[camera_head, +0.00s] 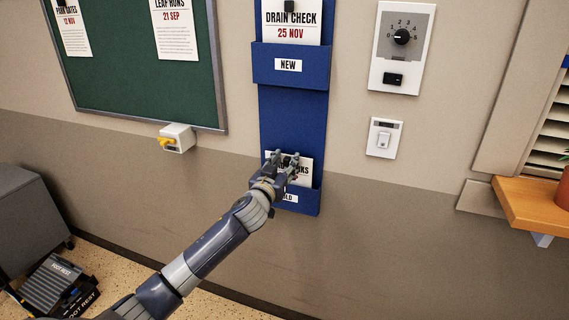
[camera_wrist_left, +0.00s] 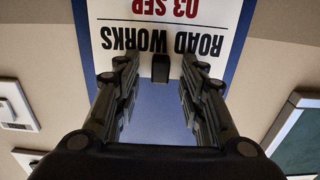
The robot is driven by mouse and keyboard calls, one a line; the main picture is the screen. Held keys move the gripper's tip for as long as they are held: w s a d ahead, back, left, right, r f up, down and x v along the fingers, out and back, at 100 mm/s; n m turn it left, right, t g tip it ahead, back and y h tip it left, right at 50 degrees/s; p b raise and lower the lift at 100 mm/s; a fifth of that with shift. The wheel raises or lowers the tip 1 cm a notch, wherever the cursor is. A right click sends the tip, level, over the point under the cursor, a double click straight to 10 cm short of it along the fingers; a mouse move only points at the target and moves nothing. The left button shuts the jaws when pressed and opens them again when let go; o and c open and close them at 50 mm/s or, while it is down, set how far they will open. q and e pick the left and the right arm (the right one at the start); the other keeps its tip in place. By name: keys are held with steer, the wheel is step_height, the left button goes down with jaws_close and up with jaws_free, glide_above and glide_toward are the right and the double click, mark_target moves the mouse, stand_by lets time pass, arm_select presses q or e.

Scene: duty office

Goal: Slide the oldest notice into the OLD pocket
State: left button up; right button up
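The ROAD WORKS notice (camera_head: 305,170), dated 03 SEP, stands at the OLD pocket (camera_head: 308,202); its lower part appears to be behind the pocket front. It shows upside down in the left wrist view (camera_wrist_left: 160,20), with a black tab (camera_wrist_left: 160,68) at its top edge. My left gripper (camera_head: 287,157) is in front of the notice and covers part of it and of the OLD label. Its fingers (camera_wrist_left: 158,75) are spread on either side of the tab, with gaps on both sides. My right gripper is not in view.
Above, the NEW pocket (camera_head: 290,67) holds a DRAIN CHECK notice (camera_head: 291,35) dated 25 NOV. The green board (camera_head: 125,75) carries two notices at left. A dial panel (camera_head: 402,47), a switch (camera_head: 384,138) and a wooden shelf (camera_head: 530,205) are at right.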

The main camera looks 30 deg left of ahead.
arm_select(q)
steer(key=shift+s, duration=0.25)
steer(key=v, duration=0.7)
steer(key=shift+s, duration=0.3)
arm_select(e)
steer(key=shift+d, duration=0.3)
arm_select(q)
steer(key=shift+d+r, duration=0.1)
